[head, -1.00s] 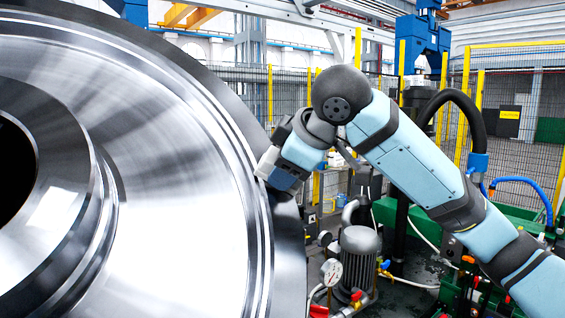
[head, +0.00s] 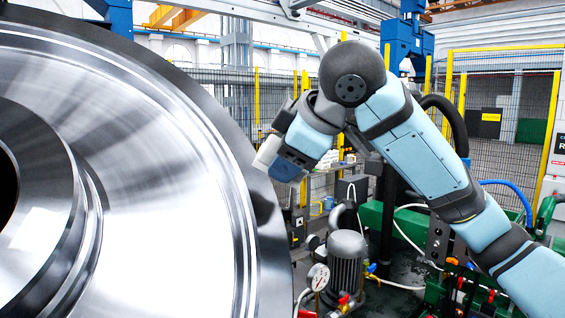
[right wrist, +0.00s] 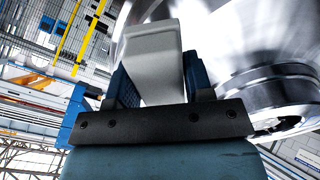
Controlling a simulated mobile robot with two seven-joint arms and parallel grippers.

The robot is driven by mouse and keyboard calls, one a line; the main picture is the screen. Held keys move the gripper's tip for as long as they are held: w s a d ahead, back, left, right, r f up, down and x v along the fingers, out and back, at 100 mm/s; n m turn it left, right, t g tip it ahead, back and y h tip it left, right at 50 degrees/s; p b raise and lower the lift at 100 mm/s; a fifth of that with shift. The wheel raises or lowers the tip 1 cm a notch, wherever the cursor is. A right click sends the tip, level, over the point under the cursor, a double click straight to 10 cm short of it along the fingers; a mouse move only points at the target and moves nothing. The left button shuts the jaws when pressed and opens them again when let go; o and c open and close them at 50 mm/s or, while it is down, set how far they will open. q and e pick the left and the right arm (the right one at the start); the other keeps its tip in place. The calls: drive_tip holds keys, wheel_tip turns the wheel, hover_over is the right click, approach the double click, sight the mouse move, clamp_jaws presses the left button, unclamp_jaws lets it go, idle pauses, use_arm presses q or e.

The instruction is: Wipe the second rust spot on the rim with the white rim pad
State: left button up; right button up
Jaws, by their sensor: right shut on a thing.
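The large polished metal wheel (head: 165,170) fills the left of the head view. It also shows at the upper right of the right wrist view (right wrist: 225,35). My right gripper (head: 281,162) is beside the wheel's outer rim. In the right wrist view, its blue fingers (right wrist: 158,80) are shut on the white rim pad (right wrist: 152,45). The pad (head: 267,153) also shows at the rim's right edge in the head view; I cannot tell whether it touches the rim. No rust spot is discernible. My left gripper is out of view.
A grey motor (head: 346,262) with a pressure gauge (head: 318,277) stands below my right gripper. Green machinery (head: 375,215) and a black hose stand behind my right arm. A mesh fence (head: 500,130) with yellow posts closes off the back.

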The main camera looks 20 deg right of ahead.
drive_tip(key=shift+r, duration=0.1)
drive_tip(key=shift+v, duration=1.45)
